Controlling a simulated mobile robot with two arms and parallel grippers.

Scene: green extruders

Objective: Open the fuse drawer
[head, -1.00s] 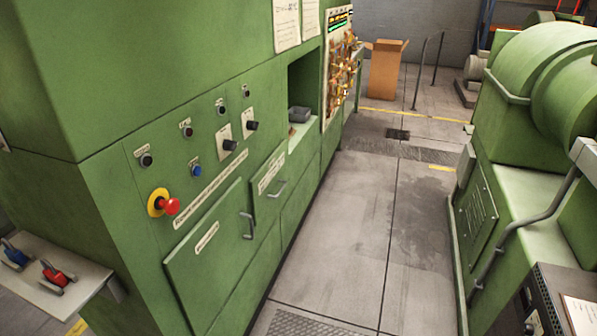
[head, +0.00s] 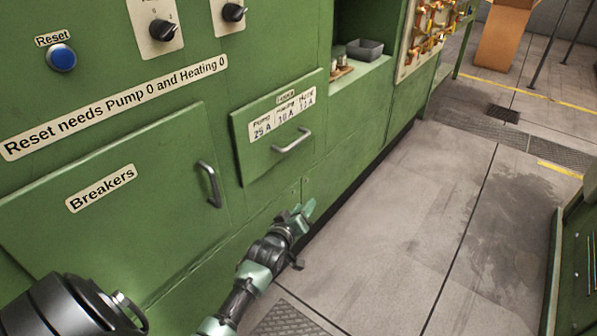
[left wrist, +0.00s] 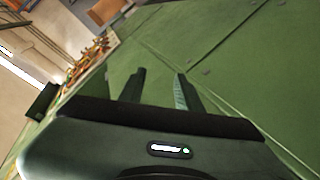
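The fuse drawer (head: 255,150) is a green front with a white label listing pump, heating and motor amps. It looks shut against the cabinet face. Its grey bar handle (head: 292,142) is on the right part of the front. My left gripper (head: 305,212) is below the handle, apart from it, in front of the lower cabinet panel. In the left wrist view its two fingers (left wrist: 160,78) are spread with nothing between them, facing green panels. The drawer handle cannot be made out there. My right gripper is not in view.
The Breakers door (head: 110,205), with its own handle (head: 209,184), is left of the drawer. A blue Reset button (head: 61,58) and black knobs are above. A niche holds a grey tray (head: 365,49). The floor (head: 400,210) at right is clear; another green machine stands at the right edge.

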